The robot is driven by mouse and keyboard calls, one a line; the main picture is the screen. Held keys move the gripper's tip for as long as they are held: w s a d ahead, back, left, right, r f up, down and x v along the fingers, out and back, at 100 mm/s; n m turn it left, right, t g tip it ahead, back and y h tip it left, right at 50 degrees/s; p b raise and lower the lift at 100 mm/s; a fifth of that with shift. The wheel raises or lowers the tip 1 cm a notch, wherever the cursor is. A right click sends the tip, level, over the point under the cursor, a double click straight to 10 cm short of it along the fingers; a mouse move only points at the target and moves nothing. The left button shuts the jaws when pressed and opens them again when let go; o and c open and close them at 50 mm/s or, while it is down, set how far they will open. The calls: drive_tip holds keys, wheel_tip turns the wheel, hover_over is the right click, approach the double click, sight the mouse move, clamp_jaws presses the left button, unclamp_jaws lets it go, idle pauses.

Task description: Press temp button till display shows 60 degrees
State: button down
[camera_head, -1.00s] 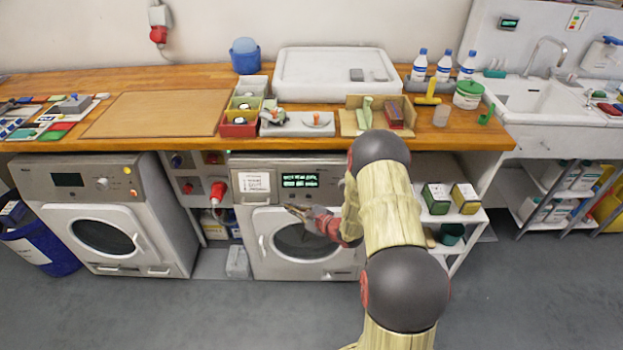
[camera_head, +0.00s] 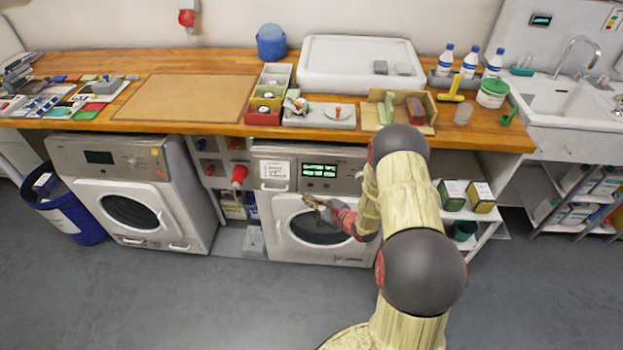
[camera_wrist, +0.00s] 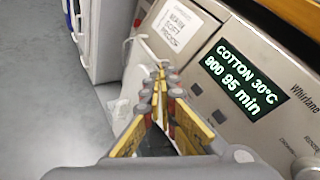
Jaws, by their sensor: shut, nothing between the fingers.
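The right-hand washing machine (camera_head: 350,187) stands under the counter. Its lit display (camera_head: 320,171) reads "COTTON 30°C, 900, 95 min" in the wrist view (camera_wrist: 243,82). A round dial (camera_wrist: 306,168) shows in part at the lower right of the wrist view. My gripper (camera_head: 308,200) is shut and empty in front of the machine, below the display. Its fingertips (camera_wrist: 162,72) show left of the display; I see no clear contact with a button.
A white paper label (camera_wrist: 180,25) is on the detergent drawer. A second washer (camera_head: 130,190) and a blue bin (camera_head: 70,220) stand to the left. A white shelf cart (camera_head: 480,215) is close to my arm's right. The floor in front is clear.

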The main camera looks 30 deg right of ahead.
sight(310, 185)
drive_tip(key=m, duration=0.5)
drive_tip(key=s+f+m+p, duration=0.1)
drive_tip(key=m, duration=0.4)
drive_tip(key=m+p, duration=0.1)
drive_tip(key=m, duration=0.4)
drive_tip(key=shift+s+a+f, duration=0.2)
drive_tip(key=shift+a+f, duration=0.15)
drive_tip(key=w+d+f+b, duration=0.1)
drive_tip(key=w, duration=0.1)
drive_tip(key=w+d+b, duration=0.2)
drive_tip(key=w+d+f+b, duration=0.1)
drive_tip(key=w, duration=0.2)
drive_tip(key=shift+d+f, duration=0.3)
drive_tip(key=shift+d, duration=0.05)
drive_tip(key=shift+w+d+b, duration=0.1)
drive_tip(key=shift+b, duration=0.25)
idle(0.5)
drive_tip(key=shift+w+d+f, duration=0.15)
drive_tip(key=shift+w, duration=0.05)
